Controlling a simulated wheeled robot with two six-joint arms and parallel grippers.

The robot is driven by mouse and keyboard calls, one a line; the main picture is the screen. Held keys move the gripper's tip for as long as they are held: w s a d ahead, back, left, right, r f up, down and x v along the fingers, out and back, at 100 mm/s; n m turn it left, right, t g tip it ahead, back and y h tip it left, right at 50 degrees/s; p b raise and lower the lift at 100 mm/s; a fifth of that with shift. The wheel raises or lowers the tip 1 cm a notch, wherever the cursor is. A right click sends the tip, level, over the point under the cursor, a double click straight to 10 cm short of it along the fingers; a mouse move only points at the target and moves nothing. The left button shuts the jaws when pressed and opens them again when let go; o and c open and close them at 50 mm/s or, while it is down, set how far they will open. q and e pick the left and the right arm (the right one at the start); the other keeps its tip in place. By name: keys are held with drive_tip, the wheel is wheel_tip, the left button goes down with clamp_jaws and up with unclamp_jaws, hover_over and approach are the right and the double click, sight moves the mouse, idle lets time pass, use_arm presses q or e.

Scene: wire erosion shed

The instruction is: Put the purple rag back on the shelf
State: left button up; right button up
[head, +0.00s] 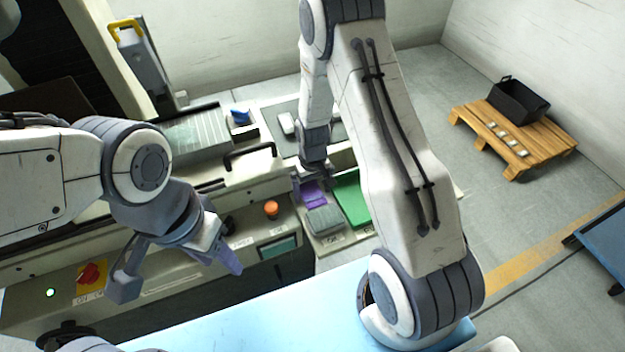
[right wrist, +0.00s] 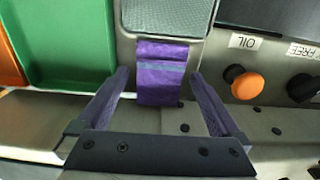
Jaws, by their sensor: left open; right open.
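The purple rag (right wrist: 161,75) has a paler stripe across it. It lies against the edge of a grey ribbed pad on the pale metal shelf (right wrist: 150,127) of the machine; it also shows in the head view (head: 313,195). My right gripper (right wrist: 158,78) is open, its two purplish fingers on either side of the rag. I cannot tell whether they touch it or how high they are above it. In the head view my right gripper (head: 310,175) is partly hidden by its own wrist. My left gripper (head: 178,274) is open and empty in front of the machine's control panel.
A green tray (right wrist: 75,45) and the grey pad (right wrist: 165,25) sit close to the rag. An orange knob (right wrist: 247,86) labelled OIL and a black knob (right wrist: 303,88) stick up nearby. A wooden pallet (head: 515,135) with a black bin (head: 519,100) stands at the far right.

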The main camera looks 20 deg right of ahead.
sight(312, 193)
wheel_tip(312, 193, up, 11)
drive_tip(key=b, duration=0.2)
drive_tip(key=s+a+r+n, duration=0.3)
drive_tip(key=s+a+r, duration=0.5)
drive_tip(key=a+r, duration=0.15)
drive_tip(key=s+a+r+n, duration=0.2)
drive_tip(key=s, duration=0.5)
drive_tip(key=s+a+r+n+y, duration=0.1)
drive_tip(key=s+a+r+n, duration=0.1)
drive_tip(key=s, duration=0.6)
drive_tip(key=shift+s+a, duration=0.2)
drive_tip(key=shift+a, duration=0.1)
